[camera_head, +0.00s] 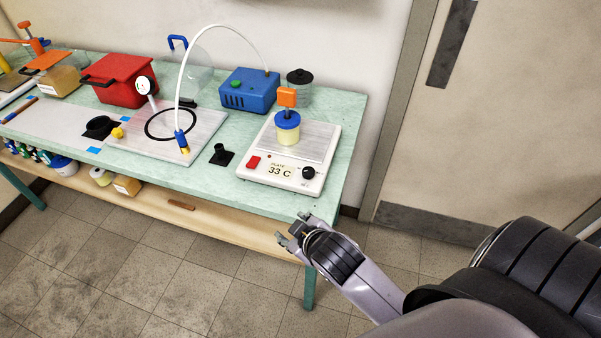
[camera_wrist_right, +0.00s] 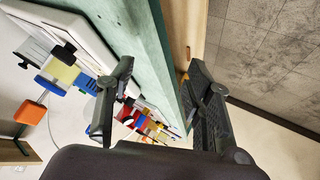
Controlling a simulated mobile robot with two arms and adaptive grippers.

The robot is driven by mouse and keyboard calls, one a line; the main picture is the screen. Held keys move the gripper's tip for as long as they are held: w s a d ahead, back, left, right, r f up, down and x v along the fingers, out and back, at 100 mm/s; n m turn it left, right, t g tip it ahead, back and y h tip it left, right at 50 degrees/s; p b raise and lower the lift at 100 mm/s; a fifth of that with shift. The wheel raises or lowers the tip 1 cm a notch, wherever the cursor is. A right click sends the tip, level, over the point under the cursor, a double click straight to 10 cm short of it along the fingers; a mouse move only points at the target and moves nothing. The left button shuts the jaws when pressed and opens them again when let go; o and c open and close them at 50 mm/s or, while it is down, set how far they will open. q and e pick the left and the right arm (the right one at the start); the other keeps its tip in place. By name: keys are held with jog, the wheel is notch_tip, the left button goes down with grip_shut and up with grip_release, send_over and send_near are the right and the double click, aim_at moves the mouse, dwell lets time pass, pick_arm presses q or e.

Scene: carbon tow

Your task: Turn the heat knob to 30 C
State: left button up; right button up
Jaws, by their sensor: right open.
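The white hot plate (camera_head: 290,155) stands at the right end of the green table, and its display reads "PLATE 33 C". The black heat knob (camera_head: 309,173) is on its front panel, right of the display, with a red switch (camera_head: 253,162) at the left. A jar of pale yellow liquid (camera_head: 287,135) with a blue lid and orange-topped stirrer stands on the plate. My right gripper (camera_head: 292,229) is open and empty, in front of the table edge and below the knob, apart from it. The hot plate also shows at upper left in the right wrist view (camera_wrist_right: 85,30). My left gripper is out of view.
A blue pump box (camera_head: 248,90) and a dark-lidded jar (camera_head: 299,87) stand behind the hot plate. A small black stand (camera_head: 221,155) is left of it. The table's front edge (camera_head: 215,190) lies between my gripper and the plate. Floor in front is clear.

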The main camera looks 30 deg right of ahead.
jog(key=w+a+r+n+t+y, duration=0.3)
jog(key=w+r+n+t, duration=0.3)
jog(key=r, duration=0.5)
jog(key=w+a+r+n+t+y, duration=0.25)
jog(key=w+r+n+t, duration=0.2)
jog(key=w+r, duration=0.5)
jog(key=s+a+r+n+g+y, duration=0.35)
jog(key=a+r+n+y, duration=0.75)
jog(key=n, duration=0.6)
jog(key=n+g+h, duration=1.6)
jog(key=n, duration=0.5)
send_over(308, 170)
notch_tip(308, 170, down, 11)
jog(key=shift+y, duration=0.25)
notch_tip(308, 170, down, 17)
jog(key=p, duration=0.3)
jog(key=shift+r+p, duration=0.2)
jog(key=shift+p, duration=0.2)
jog(key=shift+c, duration=0.2)
